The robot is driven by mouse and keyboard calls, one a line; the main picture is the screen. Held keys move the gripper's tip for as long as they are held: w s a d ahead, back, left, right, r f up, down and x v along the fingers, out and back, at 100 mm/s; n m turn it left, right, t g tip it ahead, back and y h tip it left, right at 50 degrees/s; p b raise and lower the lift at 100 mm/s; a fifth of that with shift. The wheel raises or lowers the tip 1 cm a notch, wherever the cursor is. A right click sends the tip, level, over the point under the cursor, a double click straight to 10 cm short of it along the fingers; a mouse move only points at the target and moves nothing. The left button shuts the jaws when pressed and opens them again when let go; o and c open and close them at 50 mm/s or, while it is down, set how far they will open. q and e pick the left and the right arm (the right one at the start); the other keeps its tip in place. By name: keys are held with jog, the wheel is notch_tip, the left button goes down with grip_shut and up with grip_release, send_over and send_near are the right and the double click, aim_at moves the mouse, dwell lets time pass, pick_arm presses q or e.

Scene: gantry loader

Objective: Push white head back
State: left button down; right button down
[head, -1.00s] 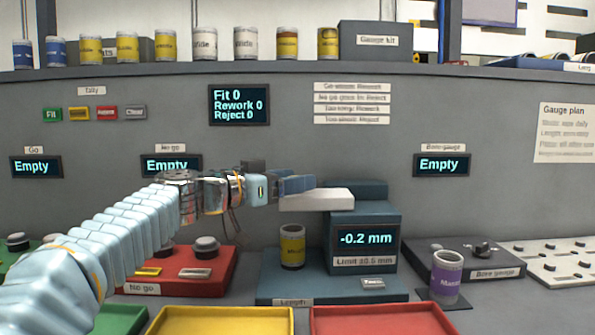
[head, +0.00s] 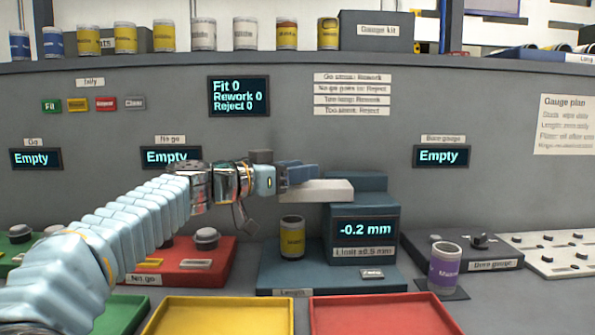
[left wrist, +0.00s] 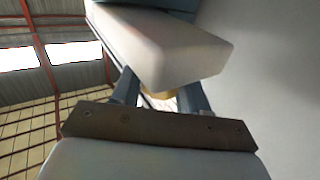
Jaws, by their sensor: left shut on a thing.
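The white head (head: 316,191) is a pale block sticking out to the left from the upper part of the blue-grey length gauge (head: 363,212). The gauge reads -0.2 mm. A can with a yellow label (head: 292,237) stands upright on the gauge base below the head. My left gripper (head: 297,174) is at the head's left end, shut on it. In the left wrist view the white head (left wrist: 165,45) fills the upper middle, in front of the fingers (left wrist: 160,95); their exact contact is partly hidden. My right gripper is not in view.
A purple-labelled can (head: 444,267) stands at the right before the bore gauge (head: 470,250). The red no-go station (head: 210,262) is under my left arm. Yellow (head: 220,315) and red (head: 380,315) trays lie in front. Cans line the shelf above.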

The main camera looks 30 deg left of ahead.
aim_at(343, 183)
pick_arm(q)
jog(key=w+d, duration=0.1)
jog(key=d, duration=0.1)
jog(key=w+d, duration=0.2)
jog(key=d, duration=0.1)
jog(key=w+d+b, duration=0.1)
jog(key=d, duration=0.1)
jog(key=shift+w+d, duration=0.2)
jog(key=shift+w, duration=0.05)
jog(key=c, duration=0.7)
grip_release()
jog(key=shift+w+d, duration=0.1)
jog(key=shift+d, duration=0.1)
jog(key=shift+o, duration=0.2)
jog(key=shift+a, duration=0.1)
